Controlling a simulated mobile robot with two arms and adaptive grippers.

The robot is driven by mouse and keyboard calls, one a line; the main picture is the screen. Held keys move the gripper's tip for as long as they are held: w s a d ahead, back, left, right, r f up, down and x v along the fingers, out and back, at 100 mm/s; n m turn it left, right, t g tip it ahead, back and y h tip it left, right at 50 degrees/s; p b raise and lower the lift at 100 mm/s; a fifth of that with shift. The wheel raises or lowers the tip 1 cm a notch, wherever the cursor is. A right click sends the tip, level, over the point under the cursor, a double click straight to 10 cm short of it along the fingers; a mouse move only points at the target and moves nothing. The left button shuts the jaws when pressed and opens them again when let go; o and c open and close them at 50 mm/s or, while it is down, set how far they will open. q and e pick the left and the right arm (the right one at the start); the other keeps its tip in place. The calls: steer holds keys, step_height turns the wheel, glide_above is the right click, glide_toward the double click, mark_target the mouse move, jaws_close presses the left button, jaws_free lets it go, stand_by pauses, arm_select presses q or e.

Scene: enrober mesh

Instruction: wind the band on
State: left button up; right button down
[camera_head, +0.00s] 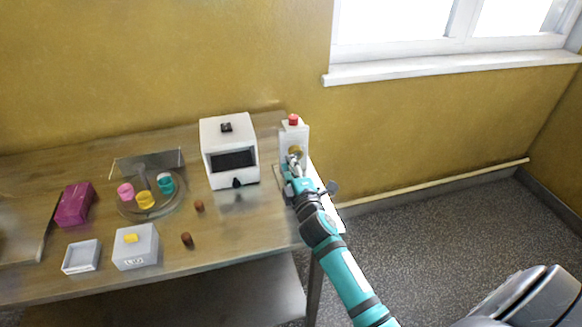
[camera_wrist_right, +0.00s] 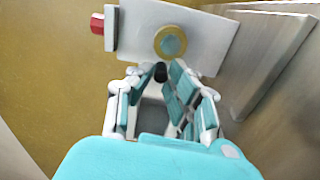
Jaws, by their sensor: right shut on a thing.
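A white upright unit (camera_head: 297,133) stands at the right end of the table, with a red button (camera_head: 293,119) on top and a round brass-coloured disc (camera_wrist_right: 170,42) with a teal centre on its face. My right gripper (camera_head: 293,165) is in front of this unit, below the disc. In the right wrist view its fingers (camera_wrist_right: 168,78) are shut on a small dark knob (camera_wrist_right: 160,72), mostly hidden between them. I cannot make out a band or how the knob joins the unit. My left gripper is in neither view.
A white box-shaped machine (camera_head: 229,150) with a dark opening stands left of the unit. A round tray (camera_head: 127,207) holds pink, yellow and teal cups. A magenta box (camera_head: 74,204), a grey box (camera_head: 136,246), an open tray (camera_head: 81,257) and two brown pieces (camera_head: 187,239) lie further left.

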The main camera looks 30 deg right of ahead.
steer(key=m, duration=0.3)
steer(key=r+m+p, duration=0.1)
steer(key=shift+s+d+r+m, duration=0.1)
steer(key=shift+d+m, duration=0.2)
steer(key=shift+s+d+r+m+p, duration=0.15)
steer(key=shift+m+p, duration=0.1)
steer(key=shift+m, duration=0.5)
steer(key=shift+w+d+r+m+p, duration=0.1)
steer(key=shift+m+p, duration=0.1)
steer(key=shift+m, duration=0.5)
steer(key=shift+s+d+r+m+p, duration=0.15)
steer(key=shift+m+p, duration=0.1)
steer(key=shift+m, duration=0.5)
steer(key=shift+w+f, duration=0.1)
steer(key=c, duration=1.3)
jaws_free()
steer(key=v, duration=1.2)
steer(key=shift+d, duration=0.1)
